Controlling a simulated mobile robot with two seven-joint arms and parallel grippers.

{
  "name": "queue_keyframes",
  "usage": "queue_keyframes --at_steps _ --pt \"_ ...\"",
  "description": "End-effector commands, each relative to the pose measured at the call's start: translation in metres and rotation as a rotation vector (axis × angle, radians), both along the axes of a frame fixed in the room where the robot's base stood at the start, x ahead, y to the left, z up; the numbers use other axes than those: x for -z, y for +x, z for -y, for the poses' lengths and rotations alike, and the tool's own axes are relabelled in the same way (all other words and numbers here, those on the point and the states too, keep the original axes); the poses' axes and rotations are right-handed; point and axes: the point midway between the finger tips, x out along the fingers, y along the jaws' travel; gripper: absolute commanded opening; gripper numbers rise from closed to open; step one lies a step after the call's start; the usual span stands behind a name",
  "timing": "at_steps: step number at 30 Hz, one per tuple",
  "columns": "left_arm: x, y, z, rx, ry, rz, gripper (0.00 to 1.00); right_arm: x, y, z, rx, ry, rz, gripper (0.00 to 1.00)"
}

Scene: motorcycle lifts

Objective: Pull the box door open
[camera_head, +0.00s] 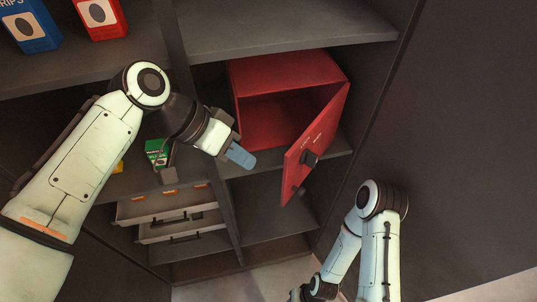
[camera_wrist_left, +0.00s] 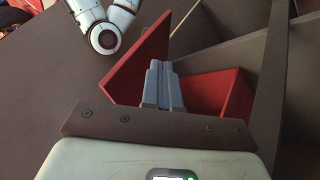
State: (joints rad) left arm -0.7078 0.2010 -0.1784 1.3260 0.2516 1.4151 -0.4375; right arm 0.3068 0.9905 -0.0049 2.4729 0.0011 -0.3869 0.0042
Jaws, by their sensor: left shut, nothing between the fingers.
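A red box (camera_head: 285,70) sits on a shelf, and its red door (camera_head: 315,145) is swung open to the right. The box interior looks empty. My left gripper (camera_head: 240,156) is in front of the box's left side, apart from the door, with its fingers shut and empty. In the left wrist view the fingers (camera_wrist_left: 163,86) show between the open door (camera_wrist_left: 140,60) and the box (camera_wrist_left: 230,92). My right arm is at the lower right; its gripper (camera_head: 310,292) shows only partly at the bottom edge.
Grey shelving (camera_head: 290,30) surrounds the box. Left of it are a small green box (camera_head: 157,152) and partly open drawers (camera_head: 170,207). Blue (camera_head: 30,25) and red (camera_head: 101,17) packages stand on the upper shelf. A dark panel (camera_head: 470,150) fills the right.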

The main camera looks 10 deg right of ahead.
Motion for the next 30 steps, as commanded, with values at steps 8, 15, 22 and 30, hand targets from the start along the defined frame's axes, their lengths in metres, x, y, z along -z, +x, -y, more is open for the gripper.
queue_keyframes --at_steps 8,15,22,30 --pt "0.017 -0.010 0.018 0.027 -0.003 0.002 0.00 0.008 -0.004 0.000 0.001 0.000 -0.008 0.43" --pt "0.052 -0.013 0.044 0.025 -0.003 0.001 0.00 0.015 -0.007 0.000 0.000 0.000 -0.010 0.43" --pt "0.069 -0.014 0.057 0.022 -0.003 0.003 0.00 0.018 -0.008 0.000 0.000 0.001 -0.011 0.43" --pt "0.070 -0.014 0.059 0.022 -0.004 0.004 0.00 0.018 -0.007 0.000 0.000 0.000 -0.010 0.43"
